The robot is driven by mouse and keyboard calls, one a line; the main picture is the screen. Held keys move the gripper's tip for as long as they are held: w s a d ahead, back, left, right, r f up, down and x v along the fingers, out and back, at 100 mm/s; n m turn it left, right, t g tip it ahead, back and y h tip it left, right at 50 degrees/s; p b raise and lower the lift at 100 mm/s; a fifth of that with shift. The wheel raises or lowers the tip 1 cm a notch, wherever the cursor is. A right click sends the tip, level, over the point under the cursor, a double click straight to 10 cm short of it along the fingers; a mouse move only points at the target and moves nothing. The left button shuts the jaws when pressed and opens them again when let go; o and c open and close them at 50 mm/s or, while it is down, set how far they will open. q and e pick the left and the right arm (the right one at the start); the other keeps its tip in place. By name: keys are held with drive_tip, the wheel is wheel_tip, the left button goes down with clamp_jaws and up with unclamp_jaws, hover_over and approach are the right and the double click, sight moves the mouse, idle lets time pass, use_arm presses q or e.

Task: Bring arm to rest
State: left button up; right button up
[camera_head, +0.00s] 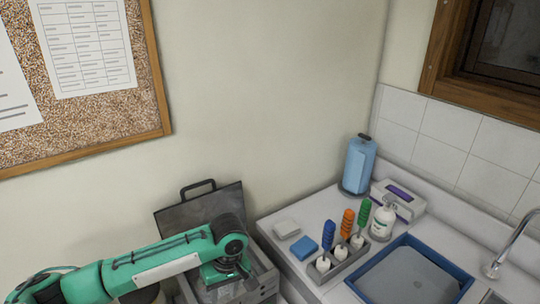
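My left arm comes in green from the lower left. My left gripper (226,284) points down at the bottom of the view, over or inside a grey metal box (265,281). The box looks like a fryer, with a dark lid (190,212) raised against the wall. The fingers are small and dark against the box, and my wrist partly covers them, so I cannot tell whether they are open or shut. My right gripper is not in view.
Right of the box, a white counter (270,217) holds a rack (343,263) with blue, orange and green-handled tools, a blue sponge (304,248), a white bottle (383,222), a blue towel roll (358,165) and a blue-rimmed tray (410,276). A tap (507,245) stands far right.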

use_arm(q)
drive_tip(key=s+d+f+m+t+h, duration=0.2)
drive_tip(key=s+d+f+m+h, duration=0.35)
drive_tip(key=s, duration=0.45)
drive_tip(key=s+a+f+m+t+y, duration=0.1)
drive_tip(key=s+a+y, duration=0.1)
drive_tip(key=s+a, duration=0.55)
drive_tip(key=s+a+f+m+t+y, duration=0.15)
drive_tip(key=s+a, duration=0.35)
drive_tip(key=a, duration=0.5)
wheel_tip(320, 180, down, 31)
drive_tip(key=s+g, duration=0.1)
drive_tip(key=s+a+f+g, duration=0.1)
drive_tip(key=s+a+f, duration=0.1)
drive_tip(key=s+f, duration=1.6)
drive_tip(key=shift+s+a+f+m+b, duration=0.3)
drive_tip(key=shift+s+a+f+b, duration=0.1)
drive_tip(key=shift+f, duration=0.25)
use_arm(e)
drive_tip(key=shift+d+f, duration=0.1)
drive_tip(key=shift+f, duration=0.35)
